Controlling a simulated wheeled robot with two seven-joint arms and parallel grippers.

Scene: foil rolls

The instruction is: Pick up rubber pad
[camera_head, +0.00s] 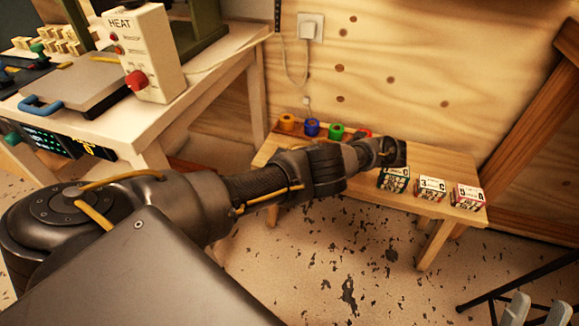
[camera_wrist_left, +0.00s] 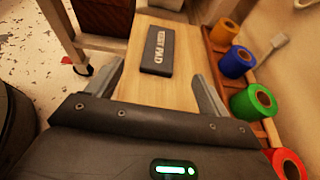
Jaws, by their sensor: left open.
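The rubber pad (camera_wrist_left: 151,62) is a dark flat rectangle with pale lettering, lying on the wooden bench in the left wrist view. My left gripper (camera_wrist_left: 157,74) is open, its two grey fingers apart, with the pad ahead and roughly between their lines. Nothing is between the fingers. In the head view the pad does not show, and my left arm crosses over the bench (camera_head: 440,165), its fingers hidden. My right gripper (camera_head: 537,312) shows at the lower right corner, cut by the frame, its two pale fingers apart with nothing between them.
Foil rolls in orange (camera_wrist_left: 223,31), blue (camera_wrist_left: 237,62), green (camera_wrist_left: 253,102) and red (camera_wrist_left: 285,165) line the bench's wall side. Several small labelled boxes (camera_head: 430,187) stand at its right end. A white table with a heat unit (camera_head: 148,60) stands left.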

